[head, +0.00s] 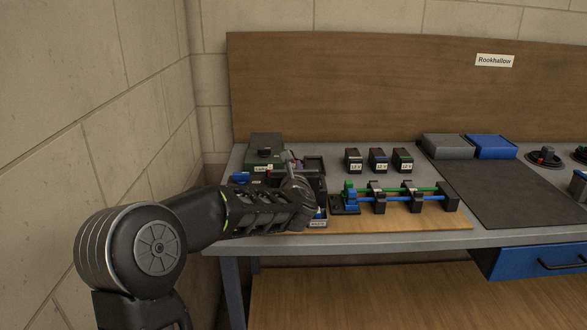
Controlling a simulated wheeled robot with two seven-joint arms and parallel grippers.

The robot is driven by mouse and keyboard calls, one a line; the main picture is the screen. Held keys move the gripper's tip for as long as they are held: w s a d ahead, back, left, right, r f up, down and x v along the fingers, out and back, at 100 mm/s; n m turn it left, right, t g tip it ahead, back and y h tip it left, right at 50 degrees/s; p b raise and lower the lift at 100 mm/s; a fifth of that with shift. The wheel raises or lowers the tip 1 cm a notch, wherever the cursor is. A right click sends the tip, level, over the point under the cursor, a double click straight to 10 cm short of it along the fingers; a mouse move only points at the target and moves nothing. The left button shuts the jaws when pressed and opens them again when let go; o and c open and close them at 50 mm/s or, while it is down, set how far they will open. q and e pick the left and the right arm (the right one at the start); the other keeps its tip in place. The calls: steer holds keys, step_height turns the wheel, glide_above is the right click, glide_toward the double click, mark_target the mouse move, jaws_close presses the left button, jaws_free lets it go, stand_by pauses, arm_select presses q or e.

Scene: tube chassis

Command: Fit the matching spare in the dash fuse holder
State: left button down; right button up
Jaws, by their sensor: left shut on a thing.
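My left gripper (302,190) is over the dark boxes at the left part of the bench. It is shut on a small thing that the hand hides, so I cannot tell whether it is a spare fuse. A dark chassis box (318,166) stands behind and under the hand, largely covered. A small blue and white part (320,214) with a pale label shows just below the hand. I cannot tell which of these parts is the dash fuse holder. My right gripper is out of view.
Right of the hand, a rack of green and blue tubes (420,192) sits on a wooden board (400,220). Several small labelled boxes (378,160) stand behind. A dark green unit (265,148) is at back left. A dark mat (510,190) lies clear to the right.

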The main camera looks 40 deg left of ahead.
arm_select(q)
steer(key=shift+f, duration=0.1)
steer(key=c, duration=1.7)
jaws_free()
steer(key=shift+c, duration=0.2)
steer(key=shift+s+d, duration=0.1)
steer(key=shift+b+v, duration=0.55)
steer(key=shift+v, duration=0.35)
steer(key=b+v, duration=0.2)
steer(key=v, duration=0.7)
